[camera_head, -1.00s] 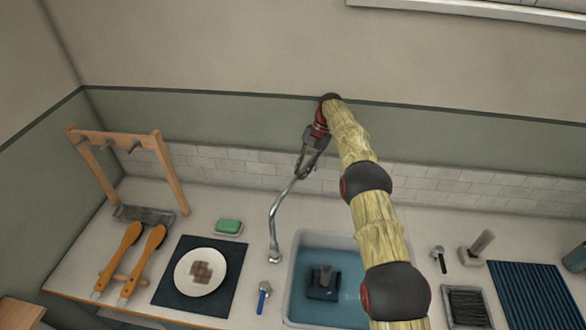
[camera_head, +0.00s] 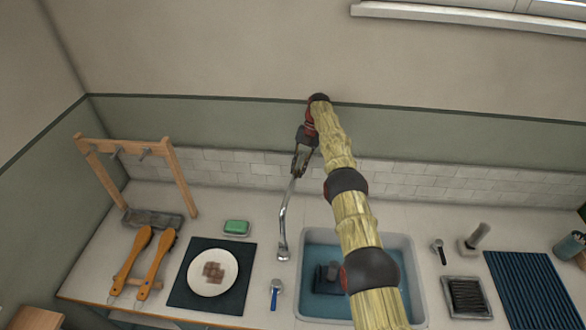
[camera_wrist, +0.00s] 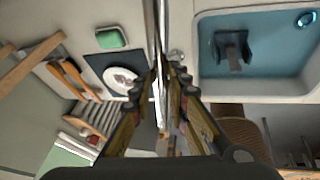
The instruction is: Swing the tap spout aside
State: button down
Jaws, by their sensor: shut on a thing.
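The tap spout (camera_head: 285,213) is a thin chrome tube rising from its base at the sink's left rim, leaning slightly right toward the back wall. My gripper (camera_head: 298,172) is shut on the spout's upper end. In the wrist view, the spout (camera_wrist: 157,40) runs vertically between the two fingers of my gripper (camera_wrist: 157,82). The exact contact is hard to make out, as the fingers partly cover the tube.
The tiled wall (camera_head: 230,167) is close behind.

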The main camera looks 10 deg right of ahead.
dwell(0.3)
jog(key=c, duration=1.8)
grip_release()
jog(key=shift+o, duration=0.4)
jog(key=shift+s+a+f+b, duration=0.1)
jog(key=shift+b, duration=0.4)
